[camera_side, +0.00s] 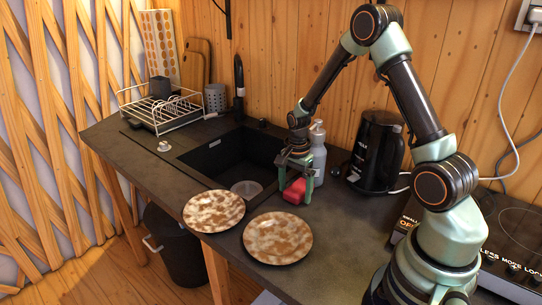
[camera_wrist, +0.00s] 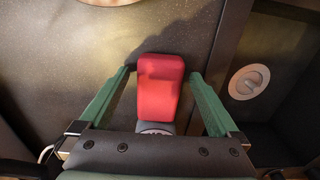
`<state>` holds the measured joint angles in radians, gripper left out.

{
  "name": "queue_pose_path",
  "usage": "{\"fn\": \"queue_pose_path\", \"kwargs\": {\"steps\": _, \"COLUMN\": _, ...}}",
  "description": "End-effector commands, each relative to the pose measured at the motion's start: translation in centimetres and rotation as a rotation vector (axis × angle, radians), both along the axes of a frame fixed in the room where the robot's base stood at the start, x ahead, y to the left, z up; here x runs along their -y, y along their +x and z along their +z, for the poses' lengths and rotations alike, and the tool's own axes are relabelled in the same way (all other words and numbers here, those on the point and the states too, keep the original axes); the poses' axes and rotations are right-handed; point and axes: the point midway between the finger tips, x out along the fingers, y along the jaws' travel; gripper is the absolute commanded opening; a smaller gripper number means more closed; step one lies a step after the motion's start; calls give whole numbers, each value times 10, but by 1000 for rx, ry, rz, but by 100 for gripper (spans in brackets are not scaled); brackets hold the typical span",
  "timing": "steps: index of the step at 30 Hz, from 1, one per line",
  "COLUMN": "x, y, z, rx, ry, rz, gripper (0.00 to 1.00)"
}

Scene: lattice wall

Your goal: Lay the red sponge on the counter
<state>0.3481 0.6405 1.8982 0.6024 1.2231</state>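The red sponge (camera_side: 294,191) rests on the dark counter (camera_side: 335,215), near the right front corner of the sink. It also shows in the wrist view (camera_wrist: 160,88), upright in the picture between the two green fingers. My gripper (camera_side: 295,196) is low over the counter, with one finger on each side of the sponge. In the wrist view my gripper (camera_wrist: 158,73) is open, with narrow gaps between the fingers and the sponge. The near end of the sponge is close to a grey round part whose identity is unclear.
Two brown-and-white plates (camera_side: 214,210) (camera_side: 278,238) lie at the counter's front edge. A grey soap bottle (camera_side: 318,155) stands just behind my gripper, and a black kettle (camera_side: 376,152) stands to the right. The sink (camera_side: 225,158) opens to the left, with a clear bowl (camera_side: 246,188) near its front.

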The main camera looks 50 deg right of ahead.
Motion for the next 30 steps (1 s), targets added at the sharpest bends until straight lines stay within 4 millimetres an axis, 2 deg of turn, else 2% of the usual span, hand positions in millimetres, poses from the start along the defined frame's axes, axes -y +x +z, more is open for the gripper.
{"fn": "queue_pose_path", "kwargs": {"steps": 7, "x": 0, "y": 0, "z": 1, "rx": 0, "ry": 0, "rz": 0, "gripper": 97}}
{"fn": "queue_pose_path", "kwargs": {"steps": 11, "x": 0, "y": 1, "z": 11, "rx": 3, "ry": -1, "rz": 0, "gripper": 97}}
{"fn": "queue_pose_path", "kwargs": {"steps": 14, "x": 0, "y": 1, "z": 26, "rx": 5, "ry": -2, "rz": 0, "gripper": 97}}
{"fn": "queue_pose_path", "kwargs": {"steps": 24, "x": 0, "y": 1, "z": 94, "rx": 5, "ry": -2, "rz": 0, "gripper": 97}}
{"fn": "queue_pose_path", "kwargs": {"steps": 30, "x": 0, "y": 0, "z": 117, "rx": 1, "ry": 0, "rz": 0, "gripper": 97}}
